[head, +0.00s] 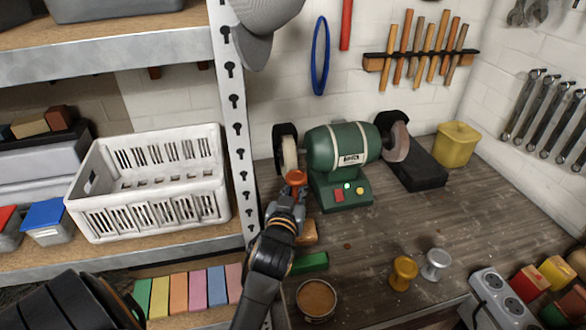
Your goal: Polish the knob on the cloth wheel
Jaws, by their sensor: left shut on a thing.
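A green bench grinder (341,148) stands on the workbench against the white wall. Its pale cloth wheel (289,152) is on the left, partly inside a dark guard. My left gripper (292,192) is shut on an orange-red knob (296,177). The knob is just in front of and below the cloth wheel. I cannot tell whether it touches the wheel. A gold knob (403,272) and a silver knob (436,264) stand on the bench at the lower right. My right gripper is out of view.
A grey wheel (398,142) is on the grinder's right. A yellow container (456,144) stands beyond it. A round tin (316,299), a green block (311,262) and a power strip (497,299) are near the front. A shelf post (237,125) and white crate (148,183) are left.

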